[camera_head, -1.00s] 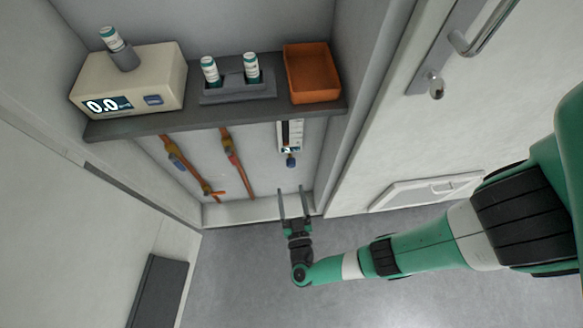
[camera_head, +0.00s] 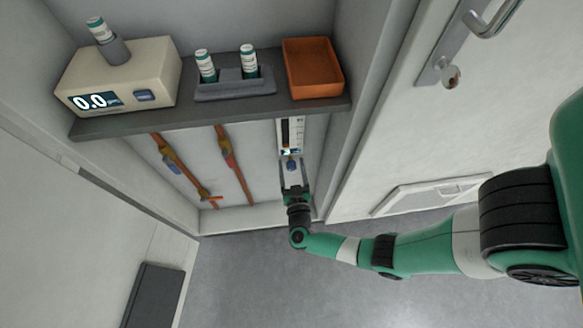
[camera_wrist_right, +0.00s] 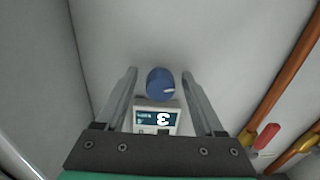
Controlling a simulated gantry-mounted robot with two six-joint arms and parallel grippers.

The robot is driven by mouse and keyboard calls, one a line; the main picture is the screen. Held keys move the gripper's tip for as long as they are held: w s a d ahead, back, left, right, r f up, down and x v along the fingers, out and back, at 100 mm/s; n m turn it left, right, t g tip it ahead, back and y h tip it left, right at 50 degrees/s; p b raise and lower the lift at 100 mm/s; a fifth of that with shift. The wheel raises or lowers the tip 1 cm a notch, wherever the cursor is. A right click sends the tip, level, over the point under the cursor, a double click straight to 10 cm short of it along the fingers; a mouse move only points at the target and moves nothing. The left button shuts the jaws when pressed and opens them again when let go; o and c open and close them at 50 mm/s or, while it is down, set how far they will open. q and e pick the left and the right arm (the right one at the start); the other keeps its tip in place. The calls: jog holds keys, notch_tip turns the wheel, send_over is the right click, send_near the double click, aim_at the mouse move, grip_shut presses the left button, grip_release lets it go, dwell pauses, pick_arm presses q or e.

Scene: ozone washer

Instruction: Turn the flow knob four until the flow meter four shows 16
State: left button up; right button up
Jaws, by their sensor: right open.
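The flow meter (camera_head: 291,132) is a pale vertical unit on the cabinet's back wall below the shelf. Its blue flow knob (camera_head: 292,166) is at its lower end. My right gripper (camera_head: 293,160) is open, with its fingers pointing at the wall around the knob. In the right wrist view, the blue knob (camera_wrist_right: 160,83) with a white mark sits between the two open fingers (camera_wrist_right: 160,72), with a gap on each side. Below it there, a small display (camera_wrist_right: 157,119) shows a bright digit that looks like a 3, though the view is turned. My left gripper is not in view.
Two orange-brown pipes (camera_head: 232,165) with valves run left of the meter. The shelf (camera_head: 215,118) above holds a beige device (camera_head: 120,75) reading 0.0, a grey vial rack (camera_head: 235,88) and an orange tray (camera_head: 314,68). A door stands at right.

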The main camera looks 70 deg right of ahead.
jog(key=shift+c, duration=0.3)
grip_shut()
